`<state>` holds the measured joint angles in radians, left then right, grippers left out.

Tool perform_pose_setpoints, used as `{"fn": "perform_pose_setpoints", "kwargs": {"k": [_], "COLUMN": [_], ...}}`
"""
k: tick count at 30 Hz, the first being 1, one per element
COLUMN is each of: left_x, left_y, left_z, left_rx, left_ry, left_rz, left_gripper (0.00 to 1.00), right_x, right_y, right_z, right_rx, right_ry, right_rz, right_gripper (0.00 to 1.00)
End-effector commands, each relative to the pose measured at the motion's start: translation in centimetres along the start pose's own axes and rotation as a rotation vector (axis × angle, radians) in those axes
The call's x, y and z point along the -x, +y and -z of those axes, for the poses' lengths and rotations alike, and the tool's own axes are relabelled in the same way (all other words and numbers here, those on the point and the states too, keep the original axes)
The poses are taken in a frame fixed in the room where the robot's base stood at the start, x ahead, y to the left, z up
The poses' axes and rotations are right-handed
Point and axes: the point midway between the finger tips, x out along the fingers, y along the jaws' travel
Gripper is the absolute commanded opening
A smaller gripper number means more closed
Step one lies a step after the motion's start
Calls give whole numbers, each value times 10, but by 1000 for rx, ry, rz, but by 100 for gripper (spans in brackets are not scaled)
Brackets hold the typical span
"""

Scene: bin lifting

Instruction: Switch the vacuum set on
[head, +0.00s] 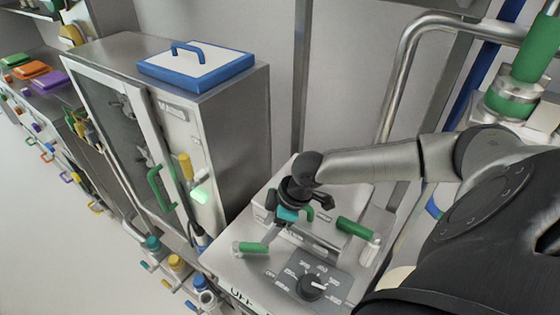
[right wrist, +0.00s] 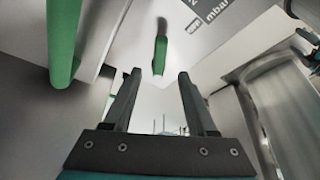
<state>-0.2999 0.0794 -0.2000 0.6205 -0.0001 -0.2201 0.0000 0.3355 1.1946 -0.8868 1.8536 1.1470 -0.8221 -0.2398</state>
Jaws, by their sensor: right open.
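The vacuum set (head: 232,262) is a light metal box at lower centre in the head view. It has a black rotary dial (head: 311,287) on a dark scale panel, a green handle at its left (head: 250,248) and a thicker green handle at its right (head: 354,228). My right gripper (head: 272,236) is above the box, pointing down between the handles. In the right wrist view its fingers are open and empty. A green lever (right wrist: 160,54) shows beyond and between the fingertips, apart from them. A larger green bar (right wrist: 63,42) is to the left. My left gripper is out of view.
A steel cabinet (head: 238,120) with a glass door and blue-rimmed lid (head: 196,68) stands left of the box. Bent steel pipes (head: 398,75) rise behind, at the right. Several coloured valves (head: 176,262) sit at lower left. A panel marked "mbar" (right wrist: 225,22) is at upper right in the wrist view.

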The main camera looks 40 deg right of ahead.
Motion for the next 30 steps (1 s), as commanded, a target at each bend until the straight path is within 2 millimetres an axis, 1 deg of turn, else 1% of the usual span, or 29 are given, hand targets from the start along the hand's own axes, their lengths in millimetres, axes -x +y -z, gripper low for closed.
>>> {"fn": "perform_pose_setpoints", "kwargs": {"k": [1,6,9,12,18,25,26,28,30], "left_x": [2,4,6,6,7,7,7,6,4], "left_y": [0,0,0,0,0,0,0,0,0], "left_z": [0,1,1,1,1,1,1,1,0], "left_rx": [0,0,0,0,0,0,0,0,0], "left_ry": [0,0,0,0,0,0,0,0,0], "left_rz": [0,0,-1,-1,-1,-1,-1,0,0], "left_gripper": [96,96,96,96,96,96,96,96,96], "right_x": [12,43,56,66,73,74,73,71,64], "right_y": [1,1,1,1,0,0,0,-1,-5], "right_z": [-1,0,-1,0,0,0,0,2,12], "right_rx": [2,1,0,0,0,0,0,-3,-18], "right_ry": [-2,-1,-1,-1,0,1,1,12,53], "right_rz": [-3,-2,-2,-2,0,0,0,3,16], "right_gripper": [57,57,57,57,57,57,55,47,40]}}
